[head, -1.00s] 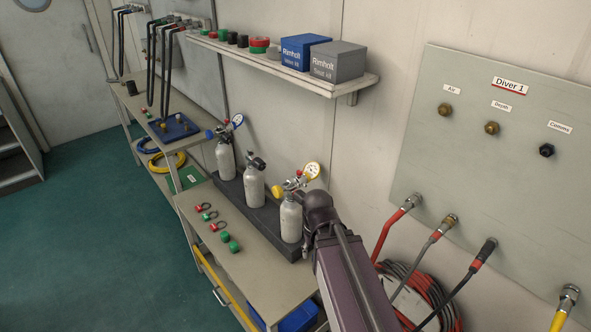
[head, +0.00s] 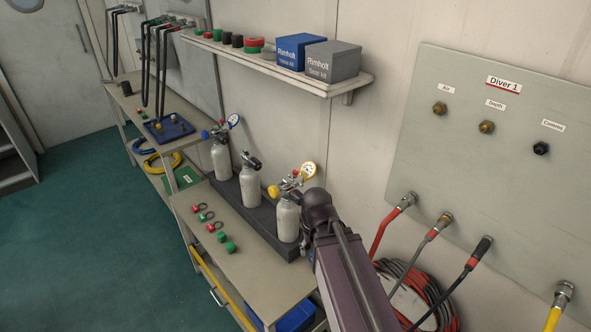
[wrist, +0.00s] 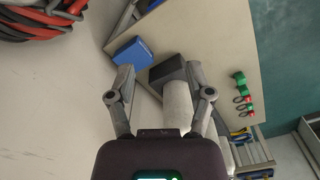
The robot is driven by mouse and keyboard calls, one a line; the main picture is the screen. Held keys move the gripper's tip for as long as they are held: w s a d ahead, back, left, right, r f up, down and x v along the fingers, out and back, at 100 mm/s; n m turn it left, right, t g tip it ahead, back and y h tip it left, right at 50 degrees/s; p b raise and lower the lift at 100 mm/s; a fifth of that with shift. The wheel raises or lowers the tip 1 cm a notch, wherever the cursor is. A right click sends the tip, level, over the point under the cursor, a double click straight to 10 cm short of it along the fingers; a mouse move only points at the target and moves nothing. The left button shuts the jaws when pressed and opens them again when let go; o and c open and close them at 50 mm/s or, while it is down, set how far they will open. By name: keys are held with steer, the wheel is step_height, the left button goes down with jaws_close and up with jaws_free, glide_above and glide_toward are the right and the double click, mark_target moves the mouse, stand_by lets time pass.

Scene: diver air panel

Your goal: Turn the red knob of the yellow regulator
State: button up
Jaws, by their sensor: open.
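The yellow regulator (head: 288,184) sits on top of the nearest grey bottle (head: 288,220) in the head view. It has a yellow end knob (head: 273,191), a yellow-rimmed gauge (head: 308,170) and a small red part (head: 295,173), likely the red knob. My arm's end is just right of this bottle; my gripper's fingers are hidden there. In the wrist view my gripper (wrist: 158,75) is open and empty, with a pale bottle (wrist: 178,108) seen beyond and between its fingers. The regulator and its red knob cannot be made out in the wrist view.
Two more bottles, one with a blue regulator (head: 220,131), stand left in the dark rack (head: 262,222). Red and green parts (head: 220,237) lie on the bench (head: 245,270). A shelf (head: 340,84) with boxes hangs above. Hoses (head: 425,290) and the Diver 1 panel (head: 470,160) are at right.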

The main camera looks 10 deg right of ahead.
steer(key=w+r+m+p, duration=0.9)
steer(key=w+r, duration=0.1)
steer(key=w, duration=0.4)
step_height(320, 180, up, 8)
steer(key=m+p, duration=0.8)
steer(key=m, duration=0.1)
glide_above(295, 171)
steer(key=shift+d+f, duration=0.1)
steer(key=shift+f, duration=0.1)
steer(key=shift+s+f, duration=0.1)
steer(key=shift+f, duration=0.05)
steer(key=shift+f+b, duration=3.6)
jaws_close()
